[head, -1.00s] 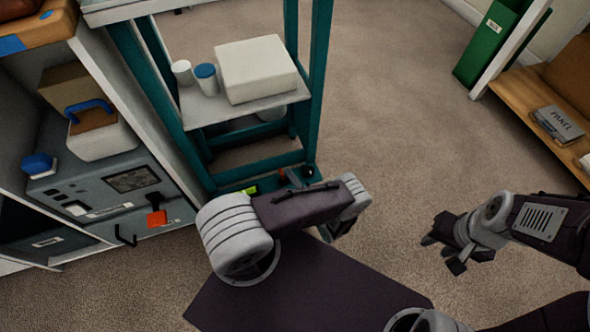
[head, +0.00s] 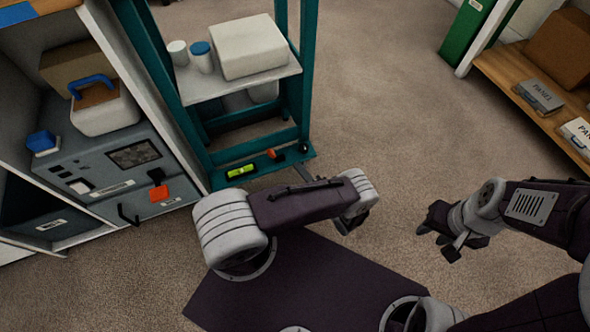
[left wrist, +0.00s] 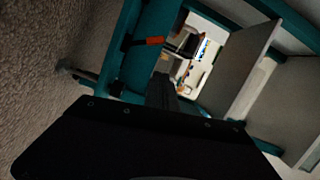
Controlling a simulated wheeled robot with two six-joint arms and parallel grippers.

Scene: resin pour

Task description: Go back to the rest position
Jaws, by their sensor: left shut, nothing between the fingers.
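My left gripper (head: 350,221) hangs at the end of my folded left arm, in front of the teal shelf unit. It is partly hidden by my own wrist. In the left wrist view its dark fingers (left wrist: 164,92) are together with nothing between them, and they point toward the teal frame. My right gripper (head: 440,238) hangs over bare carpet at the right, with nothing seen in it. Its finger gap is not clear.
The teal unit (head: 305,70) holds a white box (head: 248,46) and two cups. A green level (head: 240,171) lies on its bottom shelf. A grey cabinet (head: 100,165) stands left, a wooden shelf (head: 500,68) right.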

